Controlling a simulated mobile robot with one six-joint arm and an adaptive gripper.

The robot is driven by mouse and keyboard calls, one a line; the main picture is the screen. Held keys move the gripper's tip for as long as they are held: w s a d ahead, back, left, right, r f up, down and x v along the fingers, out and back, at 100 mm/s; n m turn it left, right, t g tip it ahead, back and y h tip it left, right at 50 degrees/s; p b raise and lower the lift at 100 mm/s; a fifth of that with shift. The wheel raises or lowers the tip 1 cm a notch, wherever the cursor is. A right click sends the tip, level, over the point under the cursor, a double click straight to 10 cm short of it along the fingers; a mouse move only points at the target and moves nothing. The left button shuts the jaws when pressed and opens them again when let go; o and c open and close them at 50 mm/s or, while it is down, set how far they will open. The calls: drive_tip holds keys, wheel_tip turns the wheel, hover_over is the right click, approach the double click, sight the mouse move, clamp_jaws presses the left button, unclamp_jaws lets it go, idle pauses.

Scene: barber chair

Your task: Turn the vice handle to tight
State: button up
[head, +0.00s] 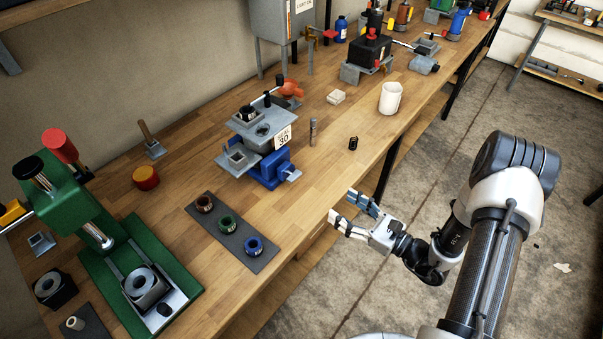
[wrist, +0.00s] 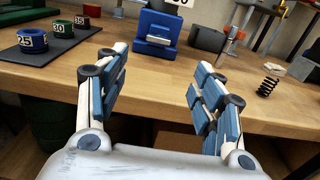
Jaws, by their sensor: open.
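The blue vice (head: 268,172) stands on the wooden bench below a grey plate fixture with a card reading 30. A small silver piece (head: 292,176) sticks out at its front right and may be the handle; I cannot tell its turn position. In the wrist view the blue vice (wrist: 153,50) is straight ahead, beyond my fingertips, with the silver piece (wrist: 158,40) on its face. My gripper (head: 352,212) is open and empty, off the bench's front edge, apart from the vice. In the wrist view my gripper (wrist: 160,75) has its fingers spread wide.
A dark mat (head: 231,234) with three numbered rings lies left of the vice. A black spring (head: 353,143), an upright metal pin (head: 313,132) and a white cup (head: 390,98) stand to the right. A green press (head: 110,245) is at the left. Bench space before the vice is clear.

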sight(297, 178)
drive_tip(key=b+x, duration=0.2)
drive_tip(key=x, duration=1.4)
drive_tip(key=shift+w+a+r+b, duration=0.1)
drive_tip(key=shift+a+b, duration=0.1)
drive_tip(key=shift+b, duration=0.15)
drive_tip(key=shift+c, duration=0.2)
drive_tip(key=c, duration=1)
